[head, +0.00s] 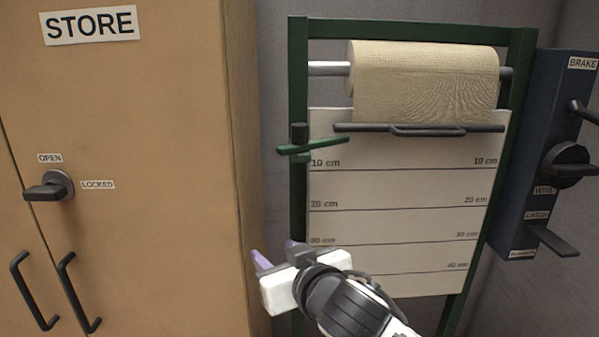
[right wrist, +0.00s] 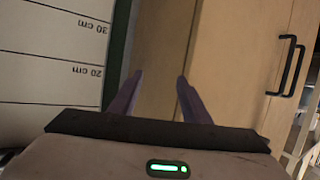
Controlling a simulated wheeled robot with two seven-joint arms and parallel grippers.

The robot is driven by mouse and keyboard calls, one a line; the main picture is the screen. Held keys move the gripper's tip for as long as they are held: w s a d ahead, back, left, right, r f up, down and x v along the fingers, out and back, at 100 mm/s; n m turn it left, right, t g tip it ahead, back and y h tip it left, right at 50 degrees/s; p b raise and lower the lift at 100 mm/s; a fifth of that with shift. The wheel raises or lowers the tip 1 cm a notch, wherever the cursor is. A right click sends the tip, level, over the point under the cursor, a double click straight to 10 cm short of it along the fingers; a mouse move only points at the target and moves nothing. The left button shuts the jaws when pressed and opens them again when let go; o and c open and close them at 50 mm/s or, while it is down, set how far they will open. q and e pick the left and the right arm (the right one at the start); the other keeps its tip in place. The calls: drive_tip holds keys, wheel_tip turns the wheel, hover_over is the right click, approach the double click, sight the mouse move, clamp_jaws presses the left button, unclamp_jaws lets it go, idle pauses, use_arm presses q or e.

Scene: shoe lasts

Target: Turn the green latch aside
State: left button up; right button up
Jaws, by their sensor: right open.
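The green latch (head: 312,147) is a flat bar on a dark pivot on the left post of the green frame (head: 298,90). It lies roughly level, its right end reaching over the board's edge near the left end of the dark bar (head: 420,128). My right gripper (head: 277,252) is below the latch, near the frame's left post, with its purple fingers apart and empty. In the right wrist view the open fingers (right wrist: 158,92) show with the cabinet behind them; the latch is not in that view. My left gripper is not in view.
A tan STORE cabinet (head: 130,170) with a knob (head: 50,187) and two handles stands at the left. A roll of tan material (head: 425,80) hangs above the marked board (head: 400,215). A blue BRAKE panel (head: 535,150) with levers is at the right.

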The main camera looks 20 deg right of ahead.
wheel_tip(320, 180, up, 11)
drive_tip(key=d+m+t+h, duration=0.1)
drive_tip(key=d+t+h, duration=0.1)
drive_tip(key=m+t+h, duration=0.2)
drive_tip(key=m+h, duration=0.1)
approach(302, 132)
drive_tip(key=w, duration=0.4)
drive_tip(key=w+d+p, duration=0.1)
drive_tip(key=w, duration=0.5)
drive_tip(key=shift+d+r+p, duration=0.1)
drive_tip(key=shift+d+p, duration=0.25)
drive_tip(key=shift+w, duration=0.65)
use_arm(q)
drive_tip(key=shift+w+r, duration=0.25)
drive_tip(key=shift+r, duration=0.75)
use_arm(e)
clamp_jaws()
